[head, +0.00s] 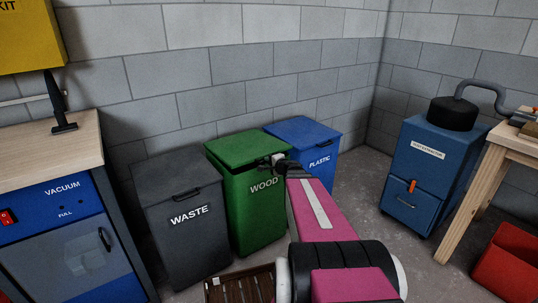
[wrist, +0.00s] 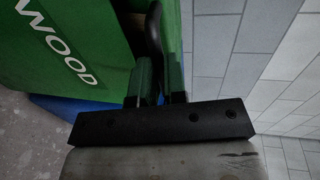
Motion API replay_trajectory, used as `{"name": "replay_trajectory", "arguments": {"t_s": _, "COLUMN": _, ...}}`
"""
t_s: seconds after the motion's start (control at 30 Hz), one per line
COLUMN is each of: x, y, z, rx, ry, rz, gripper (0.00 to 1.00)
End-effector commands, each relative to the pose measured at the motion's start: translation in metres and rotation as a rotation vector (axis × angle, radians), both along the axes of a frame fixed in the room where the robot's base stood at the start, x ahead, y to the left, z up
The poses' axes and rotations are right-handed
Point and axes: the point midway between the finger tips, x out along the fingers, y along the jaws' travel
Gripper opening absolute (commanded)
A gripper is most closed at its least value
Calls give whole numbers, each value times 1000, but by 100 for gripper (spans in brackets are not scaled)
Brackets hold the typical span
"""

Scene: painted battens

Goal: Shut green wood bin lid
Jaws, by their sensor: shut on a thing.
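The green wood bin (head: 255,205) stands between the grey and blue bins, with WOOD on its front. Its green lid (head: 243,148) is slightly raised at the front, with a dark gap beneath it. My gripper (head: 279,160) is at the lid's front right edge. In the wrist view, the fingers of my gripper (wrist: 163,85) are shut on the lid's black handle (wrist: 154,32). The bin front (wrist: 65,50) and a dark gap beside it also show there. My arm hides part of the bin's right side in the head view.
The grey waste bin (head: 185,220) stands close on the left, and the blue plastic bin (head: 310,145) close on the right. A brown slatted crate (head: 240,285) lies on the floor in front. A block wall (head: 230,60) is behind.

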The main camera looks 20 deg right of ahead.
Motion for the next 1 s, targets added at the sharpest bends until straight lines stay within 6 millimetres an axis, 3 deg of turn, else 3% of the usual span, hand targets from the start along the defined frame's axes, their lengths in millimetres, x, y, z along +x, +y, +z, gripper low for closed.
{"name": "replay_trajectory", "arguments": {"t_s": 0.6, "x": 2, "y": 0, "z": -60, "rx": -5, "ry": -16, "rz": 6, "gripper": 0}}
{"name": "replay_trajectory", "arguments": {"t_s": 1.0, "x": 3, "y": 0, "z": -71, "rx": -5, "ry": -11, "rz": 3, "gripper": 2}}
